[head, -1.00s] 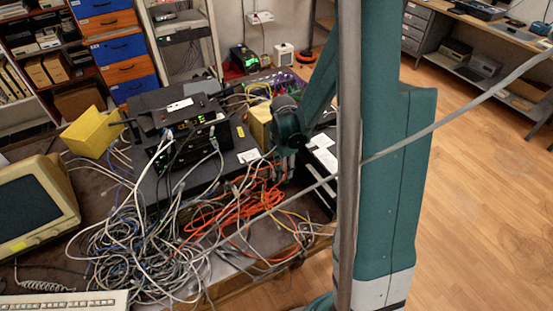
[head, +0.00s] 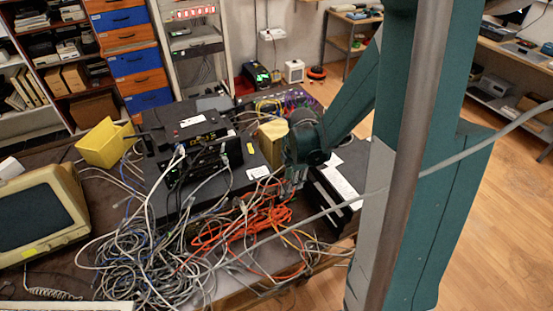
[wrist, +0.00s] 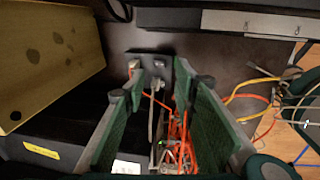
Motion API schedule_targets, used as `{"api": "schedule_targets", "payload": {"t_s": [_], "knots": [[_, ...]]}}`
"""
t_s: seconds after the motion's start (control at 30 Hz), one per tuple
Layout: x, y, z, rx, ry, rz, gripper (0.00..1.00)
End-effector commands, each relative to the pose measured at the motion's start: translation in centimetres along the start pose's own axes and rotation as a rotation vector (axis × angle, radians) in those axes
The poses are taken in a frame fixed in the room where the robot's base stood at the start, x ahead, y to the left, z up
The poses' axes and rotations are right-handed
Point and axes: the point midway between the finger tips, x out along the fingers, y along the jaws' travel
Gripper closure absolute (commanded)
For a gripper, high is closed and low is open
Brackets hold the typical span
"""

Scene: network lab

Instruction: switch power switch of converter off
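My gripper (wrist: 163,68) points down at the table, between a tan box and a black case. Its two green fingers stand apart, with a gap between them. A small dark grey block (wrist: 150,61) with shiny metal parts lies at the fingertips; it may be the converter, but I cannot be sure. I cannot make out its power switch or tell whether the fingertips touch it. In the head view, my gripper (head: 292,182) is small and dark beside the orange cables, and the block cannot be made out there.
The tan box (wrist: 50,55) is close on the left in the wrist view. A black case with white labels (head: 345,180) stands on the right. Orange cables (head: 240,228) and a grey cable tangle (head: 140,260) cover the front. Stacked black network devices (head: 200,150) stand left.

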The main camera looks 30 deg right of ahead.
Motion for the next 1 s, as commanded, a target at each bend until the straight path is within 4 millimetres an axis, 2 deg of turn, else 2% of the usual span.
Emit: {"api": "schedule_targets", "payload": {"t_s": [0.2, 1.0], "knots": [[-2.6, 0.0, -0.1, 0.004, 0.000, 0.001, 0.72], [-8.7, -0.3, -3.0, 0.250, -0.010, 0.079, 0.72]]}}
